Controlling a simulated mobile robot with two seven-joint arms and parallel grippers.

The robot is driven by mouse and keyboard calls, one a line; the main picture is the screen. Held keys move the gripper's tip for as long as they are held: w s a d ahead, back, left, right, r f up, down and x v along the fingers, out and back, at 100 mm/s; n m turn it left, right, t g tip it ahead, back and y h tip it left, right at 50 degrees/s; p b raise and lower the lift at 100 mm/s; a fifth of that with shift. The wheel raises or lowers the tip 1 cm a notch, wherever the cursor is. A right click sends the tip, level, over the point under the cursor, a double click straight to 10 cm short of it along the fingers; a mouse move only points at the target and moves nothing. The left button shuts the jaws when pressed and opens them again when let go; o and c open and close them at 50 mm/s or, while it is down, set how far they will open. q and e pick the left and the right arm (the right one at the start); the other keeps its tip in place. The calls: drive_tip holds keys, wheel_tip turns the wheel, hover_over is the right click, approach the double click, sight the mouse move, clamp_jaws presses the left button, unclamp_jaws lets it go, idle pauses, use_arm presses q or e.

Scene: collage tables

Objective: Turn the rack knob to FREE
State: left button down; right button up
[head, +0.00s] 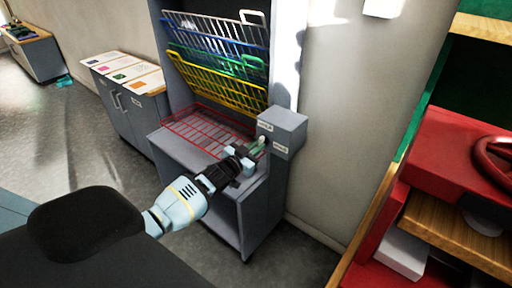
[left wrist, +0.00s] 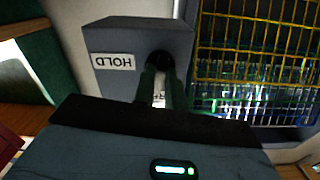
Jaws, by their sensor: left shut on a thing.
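The grey control box (head: 284,128) is fixed at the right side of the rack (head: 215,62). It carries two small white labels, too small to read in the head view. In the left wrist view the box (left wrist: 125,38) shows one label (left wrist: 114,62) reading HOLD, upside down. The dark round knob (left wrist: 160,60) is on the box face beside that label. My left gripper (head: 257,147) is shut on the knob, with its green fingers (left wrist: 161,84) either side of it. The fingers hide much of the knob, so its pointing direction is unclear. My right gripper is not in view.
Blue, green and yellow wire shelves (head: 222,85) are tilted up in the rack; a red one (head: 205,128) lies flat below. A grey cabinet (head: 125,100) with cards stands left. A red unit with a wheel (head: 492,160) stands right. Open floor lies at left.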

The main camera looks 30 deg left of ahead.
use_arm(q)
drive_tip(key=shift+n, duration=1)
drive_tip(key=c, duration=1.4)
unclamp_jaws()
drive_tip(key=shift+c, duration=0.2)
drive_tip(key=shift+s, duration=0.1)
drive_tip(key=s, duration=0.7)
drive_tip(key=shift+s+a+p, duration=0.35)
drive_tip(key=shift+p, duration=0.1)
drive_tip(key=shift+f, duration=0.1)
